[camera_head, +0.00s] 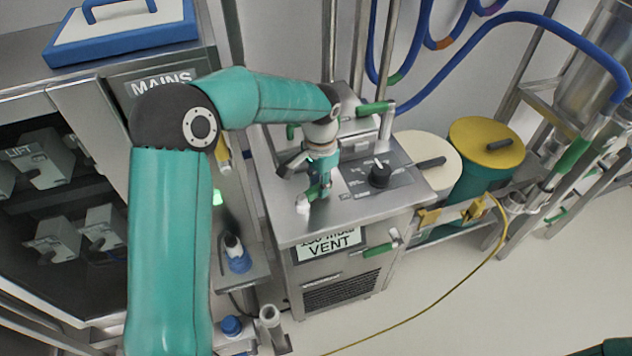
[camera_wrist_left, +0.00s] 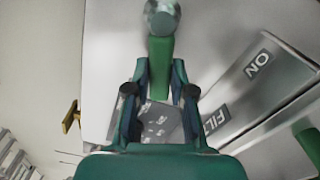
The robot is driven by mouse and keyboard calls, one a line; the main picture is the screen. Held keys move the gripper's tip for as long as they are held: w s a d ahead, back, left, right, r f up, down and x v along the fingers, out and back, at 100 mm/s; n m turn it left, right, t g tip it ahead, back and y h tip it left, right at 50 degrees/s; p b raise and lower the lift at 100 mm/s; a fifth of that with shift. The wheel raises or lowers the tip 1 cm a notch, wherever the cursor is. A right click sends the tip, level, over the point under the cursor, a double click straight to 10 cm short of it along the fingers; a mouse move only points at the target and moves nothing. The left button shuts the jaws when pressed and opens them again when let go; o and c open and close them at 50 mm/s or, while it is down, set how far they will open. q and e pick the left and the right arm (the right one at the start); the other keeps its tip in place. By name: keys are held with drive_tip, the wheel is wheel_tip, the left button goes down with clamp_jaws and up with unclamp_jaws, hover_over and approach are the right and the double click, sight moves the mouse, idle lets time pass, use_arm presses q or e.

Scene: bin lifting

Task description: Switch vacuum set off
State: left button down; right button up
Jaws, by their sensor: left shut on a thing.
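A steel cabinet with a sloping top (camera_head: 335,218) and a VENT label (camera_head: 331,243) stands in the middle of the head view. I take it as the vacuum set, but no label I can read says so. A black knob (camera_head: 380,174) sits on its dark top panel. My left gripper (camera_head: 318,188) points down over the cabinet top, left of that knob. It is shut on a green lever (camera_wrist_left: 160,62), which has a round metal end (camera_wrist_left: 163,18) in the left wrist view.
A green-handled valve (camera_head: 378,250) sticks out from the cabinet front. A white-lidded drum (camera_head: 425,150) and a yellow-lidded drum (camera_head: 487,142) stand to its right. A yellow hose (camera_head: 440,287) crosses the floor. The MAINS cabinet (camera_head: 100,100) is at left. The floor at lower right is mostly clear.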

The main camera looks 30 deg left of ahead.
use_arm(q)
drive_tip(key=shift+s+d+r+m, duration=0.15)
drive_tip(key=shift+d+m, duration=0.3)
drive_tip(key=shift+m, duration=0.6)
drive_tip(key=shift+s+d+m, duration=0.15)
drive_tip(key=shift+d+m, duration=0.25)
drive_tip(key=shift+m, duration=0.65)
drive_tip(key=c, duration=1)
unclamp_jaws()
drive_tip(key=shift+d, duration=0.1)
drive_tip(key=shift+s, duration=0.1)
wheel_tip(320, 180, up, 12)
